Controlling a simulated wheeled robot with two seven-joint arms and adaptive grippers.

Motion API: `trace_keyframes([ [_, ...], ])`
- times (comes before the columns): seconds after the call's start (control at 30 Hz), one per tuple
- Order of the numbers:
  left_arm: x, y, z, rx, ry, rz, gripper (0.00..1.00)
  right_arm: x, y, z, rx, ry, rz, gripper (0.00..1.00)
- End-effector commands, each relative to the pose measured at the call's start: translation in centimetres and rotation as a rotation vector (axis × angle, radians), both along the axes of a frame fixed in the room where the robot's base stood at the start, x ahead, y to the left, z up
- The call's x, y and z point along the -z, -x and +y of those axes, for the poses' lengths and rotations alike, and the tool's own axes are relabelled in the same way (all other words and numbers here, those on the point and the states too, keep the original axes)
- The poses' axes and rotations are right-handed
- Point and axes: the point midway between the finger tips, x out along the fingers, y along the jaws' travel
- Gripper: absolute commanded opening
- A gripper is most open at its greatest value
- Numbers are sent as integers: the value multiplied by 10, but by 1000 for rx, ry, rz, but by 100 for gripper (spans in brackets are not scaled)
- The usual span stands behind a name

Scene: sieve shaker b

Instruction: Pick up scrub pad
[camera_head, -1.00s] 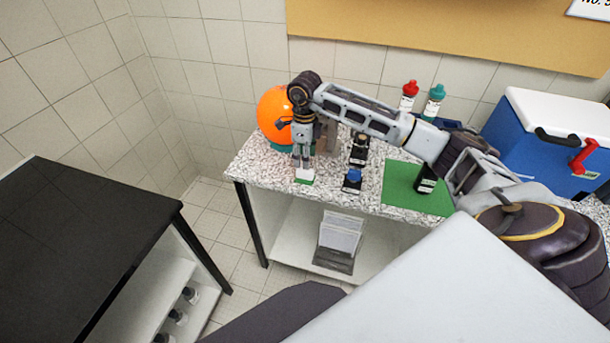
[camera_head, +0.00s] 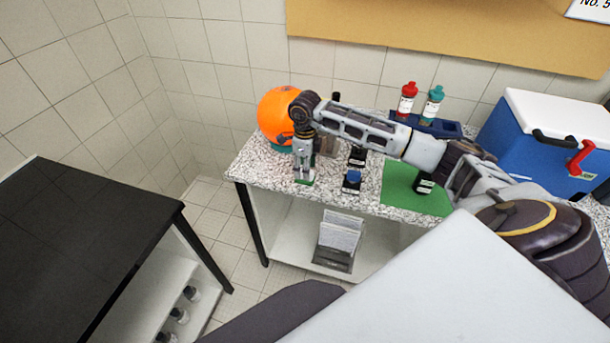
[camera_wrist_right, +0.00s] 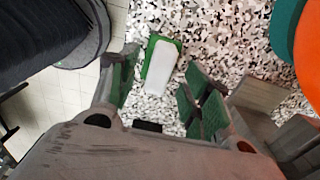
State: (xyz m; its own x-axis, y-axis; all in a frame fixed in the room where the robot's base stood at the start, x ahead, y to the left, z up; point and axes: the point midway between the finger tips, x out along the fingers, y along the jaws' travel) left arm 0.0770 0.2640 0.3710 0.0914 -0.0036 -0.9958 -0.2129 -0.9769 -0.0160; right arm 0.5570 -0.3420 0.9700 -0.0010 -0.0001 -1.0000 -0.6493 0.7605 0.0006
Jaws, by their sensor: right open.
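The scrub pad (camera_wrist_right: 163,64), green with a white block on top, lies flat on the speckled counter. In the right wrist view it shows just beyond and between the fingertips of my right gripper (camera_wrist_right: 160,74), which is open with green-lined fingers on either side. In the head view the gripper (camera_head: 303,173) points down over the pad, near the counter's front left edge. It hides most of the pad there. I see no grip on the pad. My left gripper is not in view.
An orange sphere (camera_head: 277,112) stands behind the gripper. A blue-topped stamp-like item (camera_head: 351,181) and a green mat (camera_head: 398,193) lie to the right. Red-capped (camera_head: 407,100) and teal-capped (camera_head: 433,103) bottles and a blue cooler (camera_head: 525,140) stand farther right.

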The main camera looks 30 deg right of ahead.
Motion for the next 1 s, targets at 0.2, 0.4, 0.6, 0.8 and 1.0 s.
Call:
trace_keyframes([
  [0.2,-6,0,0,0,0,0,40,19,0,1,-1,-1,0,48],
  [0.4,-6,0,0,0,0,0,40,23,0,0,-1,0,-1,48],
  [0.6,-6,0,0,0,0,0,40,23,0,0,0,0,-1,48],
  [0.8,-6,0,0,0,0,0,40,23,0,0,0,0,-1,40],
  [1.0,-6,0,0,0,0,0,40,23,0,0,0,0,-1,15],
])
